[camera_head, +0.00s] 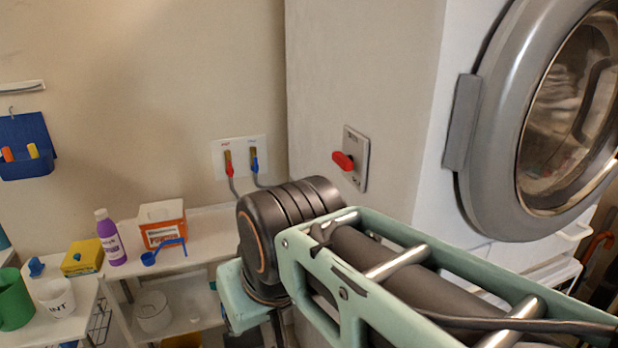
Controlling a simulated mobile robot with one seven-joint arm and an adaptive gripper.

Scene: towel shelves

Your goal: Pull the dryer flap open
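The dryer flap (505,120) is a large round grey ring with a dark glass window (560,130), at the right of the head view on a white front. A grey hinge block (461,122) sits at its left edge. A dark curved bar (594,95) shows at the window's right side; I cannot tell whether it is a handle. The flap looks closed, but its right part is cut off by the frame. My arm crosses the lower middle and right, in front of the area below the flap. My gripper is not in view.
A red rotary switch (344,161) is on the wall left of the dryer. White shelves hold a purple bottle (110,238), an orange-and-white box (162,225), a yellow box (82,257) and a green mug (14,300). Two valves (240,160) with hoses are on the back wall.

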